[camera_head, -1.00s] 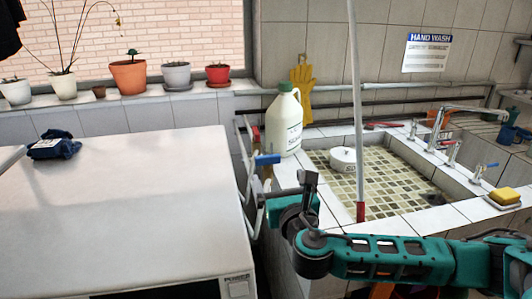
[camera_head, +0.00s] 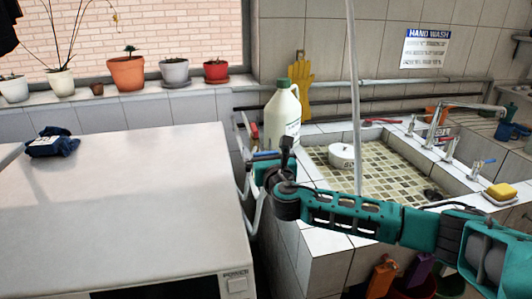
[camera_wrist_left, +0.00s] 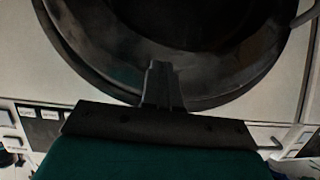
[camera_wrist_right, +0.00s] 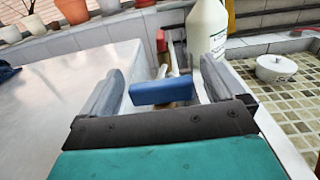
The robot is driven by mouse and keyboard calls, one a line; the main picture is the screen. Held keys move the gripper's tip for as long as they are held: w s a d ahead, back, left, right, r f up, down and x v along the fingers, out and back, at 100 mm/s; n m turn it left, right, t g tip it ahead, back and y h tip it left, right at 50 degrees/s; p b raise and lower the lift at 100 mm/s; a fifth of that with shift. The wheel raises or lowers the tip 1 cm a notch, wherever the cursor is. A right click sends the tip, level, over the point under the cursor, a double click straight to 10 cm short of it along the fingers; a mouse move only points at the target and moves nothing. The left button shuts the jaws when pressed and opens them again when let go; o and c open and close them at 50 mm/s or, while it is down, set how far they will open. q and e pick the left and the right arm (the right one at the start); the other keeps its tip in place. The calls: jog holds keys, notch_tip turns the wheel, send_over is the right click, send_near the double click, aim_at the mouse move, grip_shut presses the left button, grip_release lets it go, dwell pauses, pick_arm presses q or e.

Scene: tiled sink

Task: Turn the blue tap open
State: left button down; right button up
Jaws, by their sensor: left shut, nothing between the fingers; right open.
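The blue tap handle (camera_head: 264,154) is a flat blue lever on the pipework between the white machine and the sink. It is partly hidden behind my right gripper (camera_head: 276,165). In the right wrist view the blue lever (camera_wrist_right: 163,92) lies crosswise between the two spread fingers of my right gripper (camera_wrist_right: 160,84). The fingers are open; whether either one touches the lever I cannot tell. My left gripper (camera_wrist_left: 161,80) is shut and empty in front of a dark round door (camera_wrist_left: 190,45). It is not in the head view.
The white machine (camera_head: 120,200) fills the left. A white jug with a green cap (camera_head: 282,118) stands behind the tap at the sink corner. A red handle (camera_wrist_right: 161,41) is on the pipes beyond the lever. The tiled sink (camera_head: 385,165) is to the right, with chrome taps.

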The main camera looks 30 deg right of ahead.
jog(key=c, duration=1)
jog(key=shift+o, duration=0.2)
